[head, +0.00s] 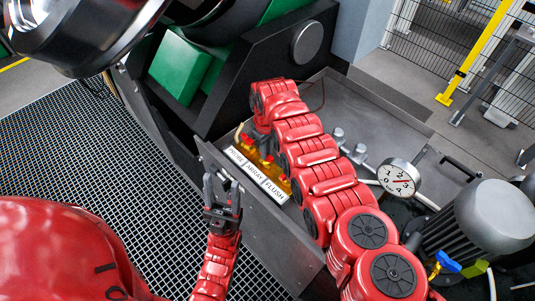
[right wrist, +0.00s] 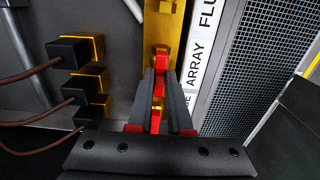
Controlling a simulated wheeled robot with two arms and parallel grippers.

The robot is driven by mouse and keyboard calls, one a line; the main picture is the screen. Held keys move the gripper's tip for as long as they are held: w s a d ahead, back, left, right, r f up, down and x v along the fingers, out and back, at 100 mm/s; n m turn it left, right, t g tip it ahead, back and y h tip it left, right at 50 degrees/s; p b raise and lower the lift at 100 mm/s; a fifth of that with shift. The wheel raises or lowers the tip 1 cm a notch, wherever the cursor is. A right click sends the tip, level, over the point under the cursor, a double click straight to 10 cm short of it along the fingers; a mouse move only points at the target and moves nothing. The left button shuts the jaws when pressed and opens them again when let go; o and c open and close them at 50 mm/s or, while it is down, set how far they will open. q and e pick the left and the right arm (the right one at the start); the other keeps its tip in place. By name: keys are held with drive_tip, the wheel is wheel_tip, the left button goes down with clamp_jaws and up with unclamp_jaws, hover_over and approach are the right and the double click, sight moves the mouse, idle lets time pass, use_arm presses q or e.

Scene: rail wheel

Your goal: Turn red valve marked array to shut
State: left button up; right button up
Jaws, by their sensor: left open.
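A yellow valve manifold (head: 265,158) with several red valve handles sits in a grey tray, behind a white label strip (head: 256,172). The strip carries the words ARRAY and FLUSH; its left word is small. In the right wrist view the red handles (right wrist: 158,85) stand in a row on the yellow manifold (right wrist: 163,25), beside the word ARRAY. My right gripper (right wrist: 160,90) has its two fingers on either side of the red handles; I cannot tell whether they touch. In the head view my red right arm hides its fingertips. My left gripper (head: 222,190) is open and empty, in front of the strip.
A pressure gauge (head: 399,178) and a grey motor (head: 490,220) stand to the right. In the right wrist view, black connectors with brown cables (right wrist: 80,80) lie left of the manifold. Metal grating (head: 80,140) covers the floor at left.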

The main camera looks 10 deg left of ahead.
clamp_jaws()
drive_tip(key=m, duration=0.4)
drive_tip(key=shift+m, duration=0.3)
drive_tip(key=m+b, duration=0.1)
drive_tip(key=m, duration=0.2)
drive_tip(key=shift+f, duration=0.15)
drive_tip(key=shift+m, duration=0.8)
